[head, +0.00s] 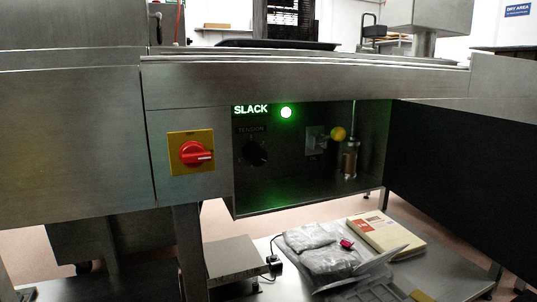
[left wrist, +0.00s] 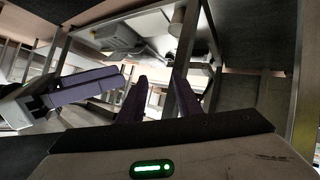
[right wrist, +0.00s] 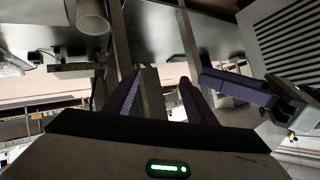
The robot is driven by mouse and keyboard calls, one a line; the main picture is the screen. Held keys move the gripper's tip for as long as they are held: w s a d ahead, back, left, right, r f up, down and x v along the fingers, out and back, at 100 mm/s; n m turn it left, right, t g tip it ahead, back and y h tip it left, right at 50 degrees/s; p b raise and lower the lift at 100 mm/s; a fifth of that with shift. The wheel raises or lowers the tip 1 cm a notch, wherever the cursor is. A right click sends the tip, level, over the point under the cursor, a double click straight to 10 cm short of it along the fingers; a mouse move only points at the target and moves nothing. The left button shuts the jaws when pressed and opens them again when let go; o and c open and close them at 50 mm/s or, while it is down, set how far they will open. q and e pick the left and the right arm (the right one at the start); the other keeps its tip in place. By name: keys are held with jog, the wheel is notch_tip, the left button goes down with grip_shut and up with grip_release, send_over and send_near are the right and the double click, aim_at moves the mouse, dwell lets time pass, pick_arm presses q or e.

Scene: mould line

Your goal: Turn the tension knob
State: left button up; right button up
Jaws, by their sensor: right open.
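The tension knob (head: 255,154) is a round black knob on the dark recessed panel, under a faint TENSION label. Its pointer direction is too dark to tell. Above it, the word SLACK (head: 251,109) glows green beside a lit green lamp (head: 286,113). Neither gripper shows in the head view. In the left wrist view my left gripper (left wrist: 161,76) has its two purple fingers apart with nothing between them. In the right wrist view my right gripper (right wrist: 160,76) is open and empty. The knob cannot be made out in either wrist view.
A red rotary switch (head: 195,154) on a yellow plate sits left of the recess. A yellow ball (head: 338,133) and a small cylinder (head: 349,160) are in its right part. Below, a shelf (head: 455,270) holds plastic bags (head: 325,258) and a box (head: 385,232).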

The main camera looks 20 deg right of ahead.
jog(key=w+d+r+n+t+h+p, duration=0.2)
jog(key=w+d+r+n+h+p, duration=0.25)
jog(key=w+d+r+p, duration=0.55)
jog(key=n+t+h+p, duration=0.2)
jog(key=n+t+p, duration=0.5)
jog(key=n+p, duration=1.4)
send_near(259, 159)
jog(key=shift+y, duration=0.25)
jog(key=w, duration=1)
jog(key=shift+w+a+r, duration=0.1)
jog(key=shift+w+a, duration=0.15)
jog(key=shift+w, duration=0.15)
pick_arm(q)
jog(key=s+a+r+n+y, duration=0.1)
jog(key=s+a+r+y, duration=0.3)
jog(key=a+r, duration=0.5)
jog(key=shift+a+r+g+y, duration=0.2)
jog(key=shift+a+g+y, duration=0.1)
jog(key=shift+y, duration=0.2)
pick_arm(e)
jog(key=c, duration=1.1)
